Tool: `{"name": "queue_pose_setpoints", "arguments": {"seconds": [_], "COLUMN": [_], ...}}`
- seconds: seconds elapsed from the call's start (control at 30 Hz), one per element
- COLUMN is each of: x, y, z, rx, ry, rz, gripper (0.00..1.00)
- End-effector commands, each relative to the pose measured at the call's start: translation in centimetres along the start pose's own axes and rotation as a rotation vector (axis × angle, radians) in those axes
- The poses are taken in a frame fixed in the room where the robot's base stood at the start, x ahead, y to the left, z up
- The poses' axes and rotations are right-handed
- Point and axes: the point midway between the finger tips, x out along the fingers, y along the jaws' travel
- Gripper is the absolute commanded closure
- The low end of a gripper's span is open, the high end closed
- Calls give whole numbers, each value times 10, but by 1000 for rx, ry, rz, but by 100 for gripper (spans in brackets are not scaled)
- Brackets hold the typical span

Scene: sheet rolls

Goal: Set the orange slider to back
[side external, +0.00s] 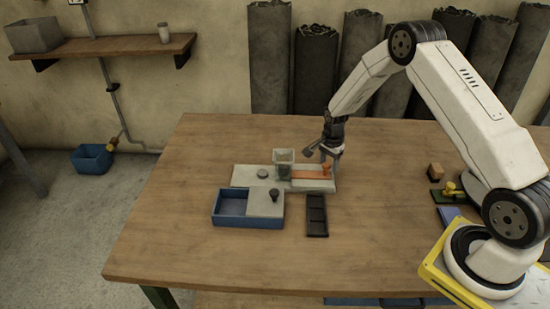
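The orange slider (308,174) is a flat strip with a small upright knob at its right end. It lies on a light grey base plate (247,178) on the table. A clear grey square cup (284,156) stands at the strip's left end. My gripper (331,160) points down at the right end of the plate, at or just above the slider's knob. Its fingers are small in this view, and I cannot tell whether they touch the knob or how far apart they are.
In front of the plate is a blue box (231,221) with a grey sliding lid (264,204) and dark knob. A black compartment tray (317,216) lies to its right. A wooden block (434,171) and a green piece with a yellow handle (451,190) sit near my base. The table's left side is clear.

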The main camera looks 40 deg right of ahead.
Motion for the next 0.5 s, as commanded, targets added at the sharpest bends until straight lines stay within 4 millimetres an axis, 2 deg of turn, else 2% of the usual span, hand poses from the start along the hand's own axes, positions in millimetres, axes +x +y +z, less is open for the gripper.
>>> {"name": "queue_pose_setpoints", "arguments": {"seconds": [0.27, 0.5], "x": [-1, -15], "y": [-1, -2], "z": [2, 1], "rx": [-1, -1], "ry": [0, 0], "rz": [-3, -5], "gripper": [42, 42]}}
